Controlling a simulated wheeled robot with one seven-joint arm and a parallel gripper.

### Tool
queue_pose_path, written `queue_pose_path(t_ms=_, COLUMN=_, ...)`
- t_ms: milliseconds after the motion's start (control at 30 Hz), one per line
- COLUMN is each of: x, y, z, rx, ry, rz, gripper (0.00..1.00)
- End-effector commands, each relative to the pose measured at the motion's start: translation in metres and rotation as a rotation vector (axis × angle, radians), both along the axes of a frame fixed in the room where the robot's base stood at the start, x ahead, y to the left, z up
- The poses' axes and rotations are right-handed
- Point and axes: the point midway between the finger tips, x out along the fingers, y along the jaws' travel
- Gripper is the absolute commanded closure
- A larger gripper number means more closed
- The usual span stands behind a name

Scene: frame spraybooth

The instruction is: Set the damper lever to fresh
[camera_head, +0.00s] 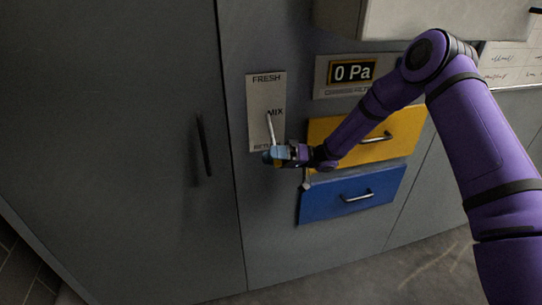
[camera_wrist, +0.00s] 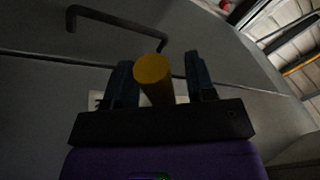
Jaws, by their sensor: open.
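The damper lever (camera_head: 271,130) is a thin pale rod on a light label plate (camera_head: 258,97) marked FRESH at the top, MIX in the middle and a partly hidden word at the bottom. The rod slants down from beside MIX towards the bottom word, where my gripper covers its lower end. My gripper (camera_head: 268,155) is at that lower end. In the wrist view, a yellow cylindrical knob (camera_wrist: 153,75) stands between the two dark fingers of my open gripper (camera_wrist: 162,82), with a gap clearest on the right.
A grey cabinet door with a dark vertical handle (camera_head: 204,145) is left of the plate. A yellow drawer (camera_head: 408,130) and a blue drawer (camera_head: 325,203) are to the right, below a display reading 0 Pa (camera_head: 352,72). A grey box (camera_head: 420,22) juts out above.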

Motion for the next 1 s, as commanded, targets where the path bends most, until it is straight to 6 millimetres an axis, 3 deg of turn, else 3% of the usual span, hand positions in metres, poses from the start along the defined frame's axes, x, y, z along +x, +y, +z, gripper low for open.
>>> queue_pose_path(t_ms=367, x=-0.0017, y=0.0054, z=0.0015, rx=0.0, ry=0.0, rz=0.0, gripper=0.49)
queue_pose_path(t_ms=600, x=-0.0017, y=0.0053, z=0.0013, rx=0.0, ry=0.0, rz=0.0, gripper=1.0)
queue_pose_path(t_ms=1000, x=-0.0055, y=0.0031, z=0.0063, rx=-0.013, ry=0.05, rz=-0.001, gripper=1.0)
